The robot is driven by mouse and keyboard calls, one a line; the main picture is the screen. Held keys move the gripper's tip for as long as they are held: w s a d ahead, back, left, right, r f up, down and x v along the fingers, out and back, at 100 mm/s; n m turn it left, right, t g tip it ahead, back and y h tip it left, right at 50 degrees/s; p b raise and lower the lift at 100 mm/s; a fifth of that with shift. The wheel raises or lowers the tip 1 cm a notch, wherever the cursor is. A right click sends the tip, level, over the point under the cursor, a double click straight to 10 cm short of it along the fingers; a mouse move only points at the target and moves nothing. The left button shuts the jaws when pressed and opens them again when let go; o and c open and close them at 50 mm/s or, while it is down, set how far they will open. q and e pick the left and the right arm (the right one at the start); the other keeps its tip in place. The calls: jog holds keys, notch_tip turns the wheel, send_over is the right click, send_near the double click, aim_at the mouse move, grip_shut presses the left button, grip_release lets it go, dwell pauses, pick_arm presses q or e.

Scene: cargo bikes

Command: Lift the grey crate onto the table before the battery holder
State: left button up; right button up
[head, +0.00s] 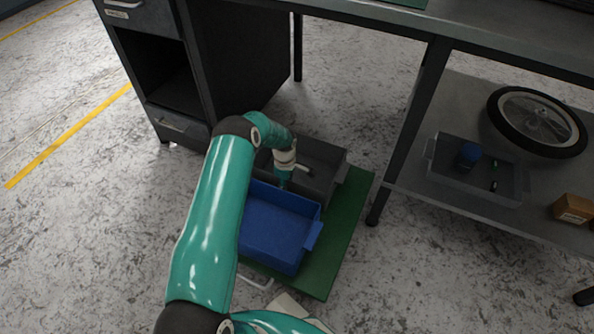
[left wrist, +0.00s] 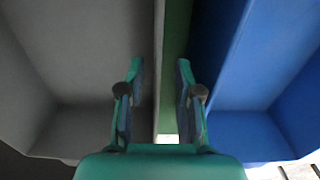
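A grey crate (head: 322,161) stands on a low green platform (head: 343,235), directly behind a blue crate (head: 285,238). My left gripper (head: 284,183) points down between the two crates, at the grey crate's near wall. In the left wrist view its fingers (left wrist: 160,97) are apart, one on each side of the grey crate's wall (left wrist: 158,60). One finger is over the grey interior, the other over the green gap beside the blue crate (left wrist: 255,80). Contact with the wall cannot be told. The table (head: 380,24) is at the top. I see no battery holder. My right gripper is out of view.
Another grey crate (head: 450,180) with a blue item (head: 469,156) sits on the lower shelf (head: 405,165), near a wheel (head: 537,121) and a brown box (head: 573,208). A dark drawer cabinet (head: 235,60) and a table leg (head: 408,125) flank the platform. The left floor is clear.

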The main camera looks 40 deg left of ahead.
pick_arm(q)
notch_tip(320, 180, down, 4)
jog(key=shift+f+b, duration=0.25)
jog(key=shift+b, duration=0.6)
jog(key=shift+r, duration=0.1)
grip_shut()
jog(key=shift+w+r, duration=0.1)
